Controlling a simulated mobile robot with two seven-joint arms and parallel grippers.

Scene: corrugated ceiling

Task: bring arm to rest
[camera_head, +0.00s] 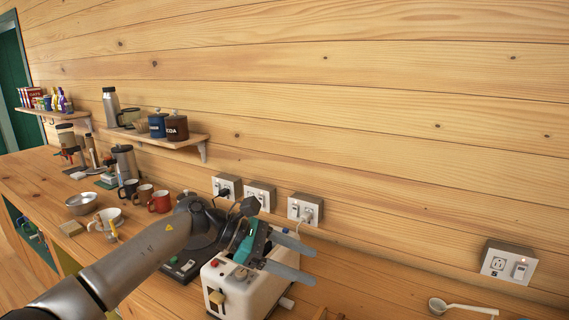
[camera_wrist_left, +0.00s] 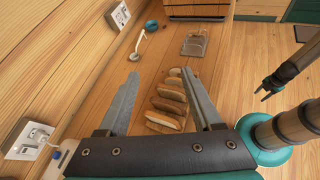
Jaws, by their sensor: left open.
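My left arm comes in from the lower left in the head view and reaches over the counter. My left gripper (camera_head: 309,267) is open, with its two grey fingers apart and nothing between them. It is above and beside a white toaster (camera_head: 232,292), partly covering it. In the left wrist view, the open fingers (camera_wrist_left: 160,76) point along the counter toward bread slices in a row (camera_wrist_left: 168,104). My right gripper (camera_wrist_left: 266,90) shows small and dark at the right of that view, over the floor.
Wall sockets (camera_head: 306,208) line the wall behind the toaster. Mugs (camera_head: 160,201) and a metal bowl (camera_head: 82,203) stand left. A white ladle (camera_head: 462,307) lies right. A shelf (camera_head: 160,138) holds jars. Open floor (camera_wrist_left: 250,55) lies beyond the counter edge.

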